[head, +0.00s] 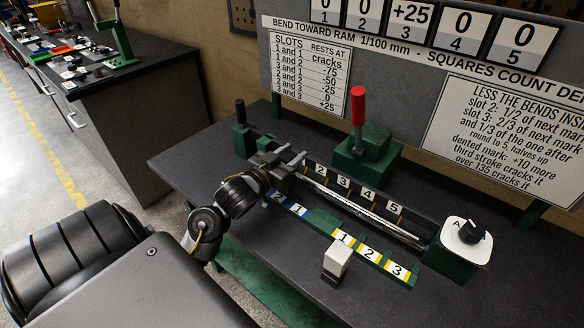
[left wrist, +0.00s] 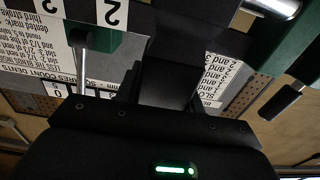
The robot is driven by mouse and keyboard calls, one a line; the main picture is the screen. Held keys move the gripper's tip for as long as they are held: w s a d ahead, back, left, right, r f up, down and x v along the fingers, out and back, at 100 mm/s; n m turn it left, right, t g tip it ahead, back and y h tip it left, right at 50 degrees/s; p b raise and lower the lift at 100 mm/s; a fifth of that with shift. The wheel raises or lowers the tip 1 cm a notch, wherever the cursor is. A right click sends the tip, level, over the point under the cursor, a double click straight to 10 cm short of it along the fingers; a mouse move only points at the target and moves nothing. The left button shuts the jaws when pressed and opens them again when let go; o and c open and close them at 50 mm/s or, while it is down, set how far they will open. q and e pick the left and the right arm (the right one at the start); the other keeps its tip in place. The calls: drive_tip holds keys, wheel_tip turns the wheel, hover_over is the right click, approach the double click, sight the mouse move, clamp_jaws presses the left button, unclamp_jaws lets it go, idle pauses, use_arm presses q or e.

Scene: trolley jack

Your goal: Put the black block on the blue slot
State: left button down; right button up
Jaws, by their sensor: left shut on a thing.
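My left gripper (head: 290,166) is at the left end of the green fixture, above and just behind the blue-marked slots (head: 290,205). It is shut on a dark piece, which I take to be the black block (left wrist: 170,70); in the left wrist view it shows as a dark shape in front of the gripper body. In the head view the fingers and wrist largely hide the block, so its exact tilt and any contact below cannot be told. The blue slots carry labels 2 and 1, and the gripper partly covers their left end. My right gripper is not in view.
Yellow-marked slots (head: 370,254) continue right of the blue ones. A pale block (head: 337,261) stands in front of them. Behind are a steel bar (head: 360,208), numbered tags, and a red-handled lever (head: 358,106). A dial box (head: 466,238) closes the right end.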

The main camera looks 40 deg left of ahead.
use_arm(q)
drive_tip(key=shift+w+a+f, duration=0.1)
drive_tip(key=shift+w, duration=0.05)
drive_tip(key=shift+w+f, duration=0.1)
drive_tip(key=shift+f, duration=0.05)
drive_tip(key=shift+w+a+f, duration=0.1)
drive_tip(key=shift+f, duration=1.6)
drive_tip(key=shift+f, duration=0.1)
drive_tip(key=c, duration=0.9)
unclamp_jaws()
drive_tip(key=shift+f, duration=0.1)
drive_tip(key=s+b, duration=0.1)
drive_tip(key=s, duration=1.1)
